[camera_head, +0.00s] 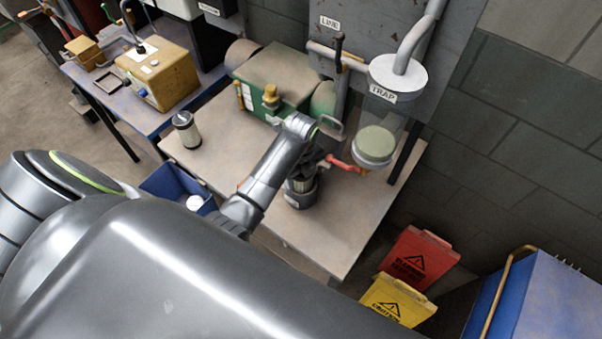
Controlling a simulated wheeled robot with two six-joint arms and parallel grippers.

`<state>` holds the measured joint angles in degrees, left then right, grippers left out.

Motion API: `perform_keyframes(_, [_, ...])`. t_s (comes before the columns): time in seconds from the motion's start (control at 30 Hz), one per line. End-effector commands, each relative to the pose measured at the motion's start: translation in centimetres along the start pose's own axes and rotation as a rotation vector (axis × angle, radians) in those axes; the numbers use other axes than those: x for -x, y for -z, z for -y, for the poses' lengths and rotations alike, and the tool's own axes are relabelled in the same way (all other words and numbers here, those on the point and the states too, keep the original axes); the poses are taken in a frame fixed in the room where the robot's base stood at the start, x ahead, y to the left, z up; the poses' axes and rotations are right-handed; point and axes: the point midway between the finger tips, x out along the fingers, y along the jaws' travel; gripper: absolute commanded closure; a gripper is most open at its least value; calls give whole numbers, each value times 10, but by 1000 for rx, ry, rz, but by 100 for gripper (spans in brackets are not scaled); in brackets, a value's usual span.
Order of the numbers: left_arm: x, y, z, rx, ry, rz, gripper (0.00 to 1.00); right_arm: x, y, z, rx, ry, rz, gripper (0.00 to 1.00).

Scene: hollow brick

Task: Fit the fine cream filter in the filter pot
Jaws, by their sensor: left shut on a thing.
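My left gripper (311,162) points down over the bench, partly hidden by its own wrist. It is shut on what looks like a filter, of which only a narrow pale, striped part shows under the jaws; its colour is hard to tell. Directly below is a dark round pot (294,203) with a pale label, probably the filter pot. The filter's lower end seems to be at or inside the pot's mouth; I cannot tell how deep. My right gripper is not in view.
The TRAP housing (398,75) is on the wall panel, with a round pale-topped bowl (374,142) below it. A red lever (347,165) is close right of the gripper. A green machine (272,78) stands behind. A blue bin (172,187) is at left.

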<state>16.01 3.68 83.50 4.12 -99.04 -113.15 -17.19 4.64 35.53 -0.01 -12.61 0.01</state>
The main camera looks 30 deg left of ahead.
Motion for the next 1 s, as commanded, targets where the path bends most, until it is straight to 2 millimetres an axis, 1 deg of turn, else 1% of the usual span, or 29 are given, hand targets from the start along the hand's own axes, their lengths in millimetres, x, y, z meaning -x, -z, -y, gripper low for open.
perform_keyframes(0.07, [-2, 0, 0, 0, 0, 0, 68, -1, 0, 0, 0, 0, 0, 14])
perform_keyframes(0.1, [-2, 0, 0, 0, 0, 0, 37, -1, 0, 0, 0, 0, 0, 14])
perform_keyframes(0.27, [-3, 0, -1, 0, -2, -1, 16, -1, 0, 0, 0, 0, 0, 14])
perform_keyframes(0.3, [-3, 0, -1, 1, -3, -1, 14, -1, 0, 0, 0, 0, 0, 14])
perform_keyframes(0.77, [-5, 1, -3, 2, -10, -4, 14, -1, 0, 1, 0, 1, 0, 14])
perform_keyframes(0.87, [-1, 0, -3, 3, -10, -4, 14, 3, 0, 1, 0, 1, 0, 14])
perform_keyframes(1.0, [14, -2, 2, 6, -6, -2, 14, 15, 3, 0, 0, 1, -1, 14])
